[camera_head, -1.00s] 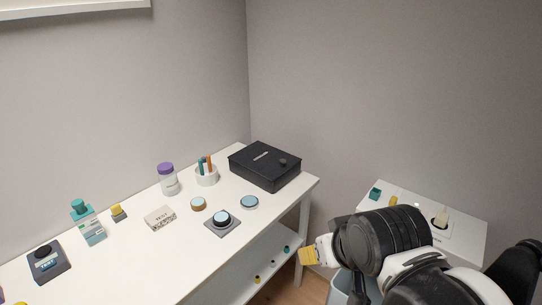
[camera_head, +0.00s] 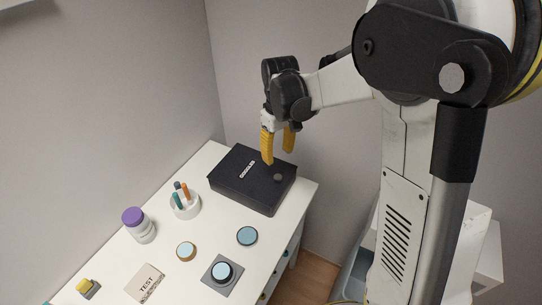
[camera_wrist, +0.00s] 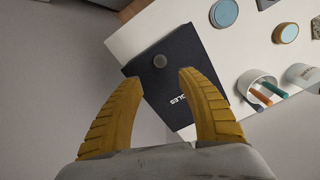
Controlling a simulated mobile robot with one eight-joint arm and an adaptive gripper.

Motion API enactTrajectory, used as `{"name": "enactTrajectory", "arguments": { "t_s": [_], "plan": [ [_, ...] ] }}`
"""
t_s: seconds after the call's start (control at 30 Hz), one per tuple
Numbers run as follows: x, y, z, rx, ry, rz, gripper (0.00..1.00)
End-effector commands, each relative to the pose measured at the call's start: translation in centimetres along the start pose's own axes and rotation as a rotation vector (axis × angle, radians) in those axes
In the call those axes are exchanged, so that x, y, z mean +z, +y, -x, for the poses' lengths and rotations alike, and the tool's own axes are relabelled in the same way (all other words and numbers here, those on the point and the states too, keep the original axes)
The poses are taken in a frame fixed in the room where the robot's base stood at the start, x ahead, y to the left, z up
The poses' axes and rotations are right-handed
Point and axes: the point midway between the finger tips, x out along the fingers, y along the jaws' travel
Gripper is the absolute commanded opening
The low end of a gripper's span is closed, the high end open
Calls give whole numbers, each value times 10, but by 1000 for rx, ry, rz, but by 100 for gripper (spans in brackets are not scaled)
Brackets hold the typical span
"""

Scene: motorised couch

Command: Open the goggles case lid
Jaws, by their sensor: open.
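The goggles case (camera_head: 238,190) is a flat black box with white lettering on its lid, at the far right corner of the white table. Its lid is shut. A round dark grey knob (camera_head: 278,177) sits on the lid near one edge. My gripper (camera_head: 278,157) has yellow fingers pointing down over the case, apart and empty. In the wrist view the case (camera_wrist: 178,92) lies beyond the open fingers, with the knob (camera_wrist: 160,61) ahead, between and past the fingertips. I cannot tell exactly how high the fingertips are above the lid.
On the table (camera_head: 205,240) stand a white cup with pens (camera_head: 184,208), a purple-capped jar (camera_head: 139,226), a button on a grey plate (camera_head: 221,273), a light blue disc (camera_head: 247,236) and a wooden-rimmed disc (camera_head: 186,251). Walls rise behind the case.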

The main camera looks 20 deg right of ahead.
Motion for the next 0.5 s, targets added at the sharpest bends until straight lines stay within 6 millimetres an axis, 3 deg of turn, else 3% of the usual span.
{"name": "enactTrajectory", "arguments": {
  "t_s": [0.5],
  "plan": [
    [0,0,-92,0,3,-1,46]
  ]
}}
